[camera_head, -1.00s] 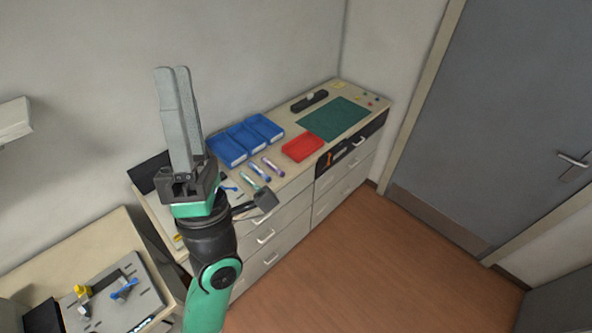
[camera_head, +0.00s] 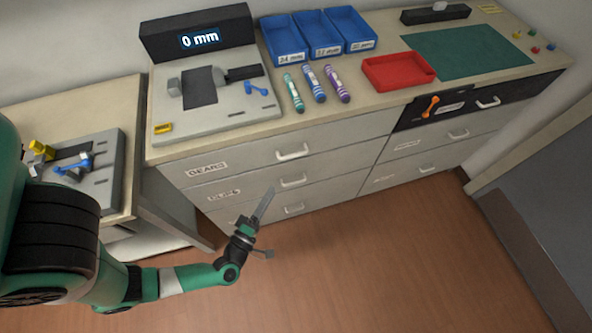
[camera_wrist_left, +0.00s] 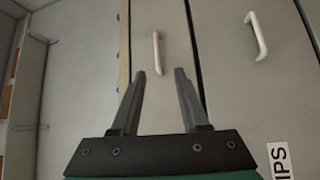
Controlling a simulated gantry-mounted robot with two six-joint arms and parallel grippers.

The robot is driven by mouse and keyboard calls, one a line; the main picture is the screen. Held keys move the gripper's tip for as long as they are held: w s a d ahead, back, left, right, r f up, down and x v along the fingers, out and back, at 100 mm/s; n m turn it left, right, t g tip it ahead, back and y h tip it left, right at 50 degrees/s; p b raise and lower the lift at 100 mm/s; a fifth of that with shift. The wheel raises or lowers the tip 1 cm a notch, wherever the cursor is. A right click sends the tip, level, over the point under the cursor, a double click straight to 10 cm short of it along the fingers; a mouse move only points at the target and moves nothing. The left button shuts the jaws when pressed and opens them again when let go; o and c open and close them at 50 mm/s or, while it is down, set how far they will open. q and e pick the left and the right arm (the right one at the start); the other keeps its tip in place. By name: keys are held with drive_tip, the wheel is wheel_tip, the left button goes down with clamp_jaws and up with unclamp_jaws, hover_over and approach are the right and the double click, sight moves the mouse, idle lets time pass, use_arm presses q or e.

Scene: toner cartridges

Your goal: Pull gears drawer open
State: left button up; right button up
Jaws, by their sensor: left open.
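The gears drawer (camera_head: 240,160) is the top drawer of the left column, labelled GEARS, under the countertop. It looks shut, with a white bar handle (camera_head: 292,151). My left gripper (camera_head: 265,202) is below and left of that handle in the head view, in front of the lower drawers, fingers pointing up toward the fronts. In the left wrist view the gripper (camera_wrist_left: 160,73) is open and empty. The gears drawer's handle (camera_wrist_left: 158,52) shows beyond and between the fingertips, apparently apart from them. My right gripper is not in view.
The drawer below has its own handle (camera_head: 292,180); its label, ending in IPS, shows in the left wrist view (camera_wrist_left: 280,160). Blue bins (camera_head: 318,35), a red tray (camera_head: 398,71) and a 0 mm display device (camera_head: 205,100) stand on the counter. The floor in front is clear.

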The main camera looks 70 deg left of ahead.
use_arm(q)
drive_tip(key=b+x, duration=0.2)
drive_tip(key=x, duration=1)
drive_tip(key=shift+w+r, duration=0.3)
drive_tip(key=shift+w, duration=0.05)
clamp_jaws()
idle(0.9)
